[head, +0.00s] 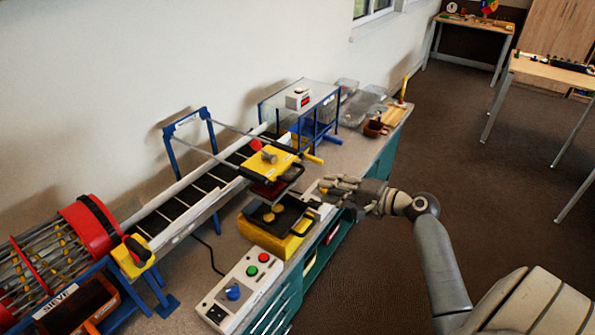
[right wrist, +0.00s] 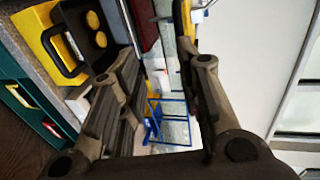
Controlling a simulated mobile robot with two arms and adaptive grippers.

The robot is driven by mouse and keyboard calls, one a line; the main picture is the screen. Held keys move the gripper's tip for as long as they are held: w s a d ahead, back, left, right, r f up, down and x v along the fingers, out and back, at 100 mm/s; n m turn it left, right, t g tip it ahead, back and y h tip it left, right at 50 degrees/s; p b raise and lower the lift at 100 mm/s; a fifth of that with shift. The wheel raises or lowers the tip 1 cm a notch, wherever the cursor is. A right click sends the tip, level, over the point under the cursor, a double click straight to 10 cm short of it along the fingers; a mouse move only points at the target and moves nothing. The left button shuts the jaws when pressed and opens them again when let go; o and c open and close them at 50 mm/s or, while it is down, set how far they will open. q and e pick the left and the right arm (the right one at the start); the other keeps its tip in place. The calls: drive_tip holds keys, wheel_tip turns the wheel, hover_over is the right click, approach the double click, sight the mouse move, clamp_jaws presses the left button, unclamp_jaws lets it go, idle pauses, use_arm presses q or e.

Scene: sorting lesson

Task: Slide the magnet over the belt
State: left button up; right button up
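The magnet looks to be the yellow block (head: 268,160) with a grey knob on top. It sits on two thin rails at the far end of the belt (head: 195,200), towards its right side. A dark handle (head: 292,177) sticks out on its near right side. My right gripper (head: 328,187) is just right of this handle, apart from it. In the right wrist view the fingers of my right gripper (right wrist: 160,75) stand apart with nothing held between them. My left gripper is not in view.
A yellow box with a black tray (head: 280,222) holding yellow discs stands below the magnet; the tray also shows in the wrist view (right wrist: 82,40). A control box (head: 240,290), a red sieve drum (head: 92,232) and a blue-framed clear box (head: 300,100) surround the belt.

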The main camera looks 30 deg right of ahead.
sight(298, 173)
drive_tip(key=shift+y, duration=0.3)
drive_tip(key=p+x, duration=0.1)
drive_tip(key=x, duration=0.2)
drive_tip(key=r+x, duration=0.1)
drive_tip(key=x, duration=0.2)
drive_tip(key=r+p+x, duration=0.1)
drive_tip(key=x, duration=0.3)
drive_tip(key=shift+w+a+r+p, duration=0.2)
drive_tip(key=shift+w+a+p, duration=0.05)
drive_tip(key=shift+w+p, duration=0.1)
clamp_jaws()
